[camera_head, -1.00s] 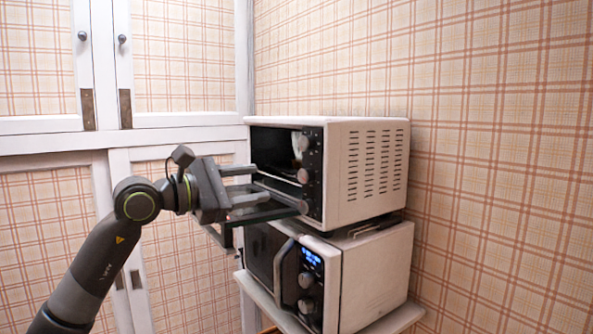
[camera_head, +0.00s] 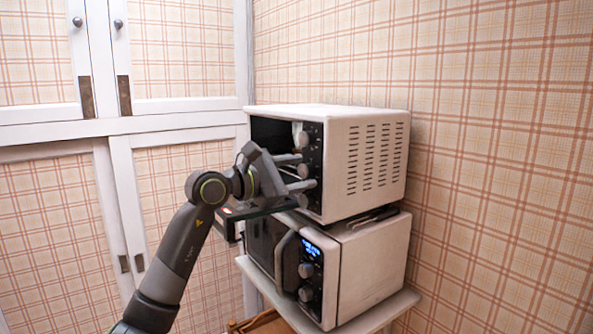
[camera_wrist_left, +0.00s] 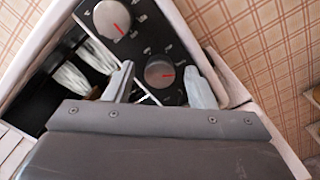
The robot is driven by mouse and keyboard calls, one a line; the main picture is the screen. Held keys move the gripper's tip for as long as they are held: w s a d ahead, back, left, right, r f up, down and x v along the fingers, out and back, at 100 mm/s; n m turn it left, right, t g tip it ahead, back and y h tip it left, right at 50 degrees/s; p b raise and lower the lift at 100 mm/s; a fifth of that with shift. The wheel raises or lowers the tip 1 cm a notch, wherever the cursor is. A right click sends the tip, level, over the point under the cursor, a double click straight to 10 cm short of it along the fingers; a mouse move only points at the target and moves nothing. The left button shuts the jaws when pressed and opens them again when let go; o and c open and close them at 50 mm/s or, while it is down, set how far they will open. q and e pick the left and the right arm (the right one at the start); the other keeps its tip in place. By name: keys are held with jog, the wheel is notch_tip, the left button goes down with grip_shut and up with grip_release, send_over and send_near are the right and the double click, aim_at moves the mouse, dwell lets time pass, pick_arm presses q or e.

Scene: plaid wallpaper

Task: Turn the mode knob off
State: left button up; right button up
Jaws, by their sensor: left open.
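The white toaster oven (camera_head: 362,165) stands on top of a microwave, with a column of round knobs on its black front panel. The middle knob (camera_head: 303,171) lies between the fingertips of my left gripper (camera_head: 304,171). In the left wrist view this knob (camera_wrist_left: 159,73) has a red pointer mark and sits between the two open fingers (camera_wrist_left: 162,84), with a gap on each side. A second knob (camera_wrist_left: 112,18) with a red mark is beside it. The panel print is too small to tell which is the mode knob. My right gripper is not in view.
The oven's glass door (camera_head: 262,210) hangs open below my left gripper. The microwave (camera_head: 365,272) with a blue display is underneath, on a small white table (camera_head: 395,308). White cabinets (camera_head: 120,128) stand at the left, and a plaid wall is close behind the ovens.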

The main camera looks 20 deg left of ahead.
pick_arm(q)
jog(key=shift+c, duration=0.2)
jog(key=c, duration=0.9)
